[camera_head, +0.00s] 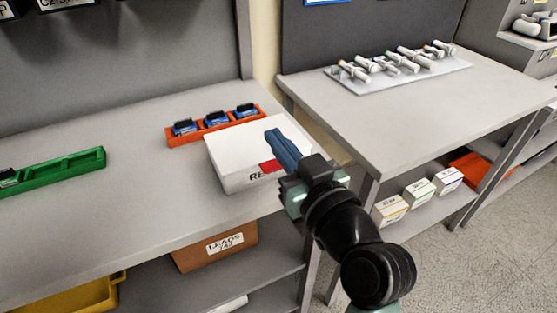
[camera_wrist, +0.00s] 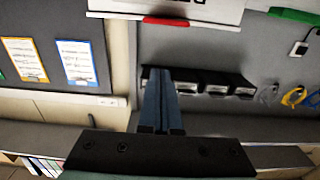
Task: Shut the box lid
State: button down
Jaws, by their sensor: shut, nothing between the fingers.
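The white box (camera_head: 235,180) stands near the front right edge of the left workbench, with partly hidden black lettering and a red tab (camera_head: 271,166) on its near side. Its white top (camera_head: 240,140) looks flat in the head view and no interior shows; I cannot tell whether the lid is fully seated. My gripper (camera_head: 270,134) has its blue fingers together and empty, over the right part of the box in the picture. Contact is unclear. In the wrist view, the box (camera_wrist: 215,10) and red tab (camera_wrist: 166,21) show at the top edge, above the fingertips (camera_wrist: 158,72).
An orange rack (camera_head: 180,138) with blue-and-black devices stands behind the box. A green tray (camera_head: 75,165) lies to the left. The right bench holds a grey tray (camera_head: 455,66) of white items. A brown carton (camera_head: 190,258) sits below.

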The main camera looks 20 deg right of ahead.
jog(key=shift+s+f+t+b, duration=0.25)
jog(key=shift+f+t+b, duration=0.65)
jog(key=shift+b, duration=1.7)
jog(key=shift+s+f+t+b, duration=0.3)
jog(key=shift+f+b, duration=1.1)
jog(key=shift+b, duration=1.2)
jog(key=f+t+b, duration=0.1)
jog(key=b, duration=0.4)
jog(key=shift+f, duration=0.1)
jog(key=shift+t+b, duration=0.3)
jog(key=shift+b, duration=0.1)
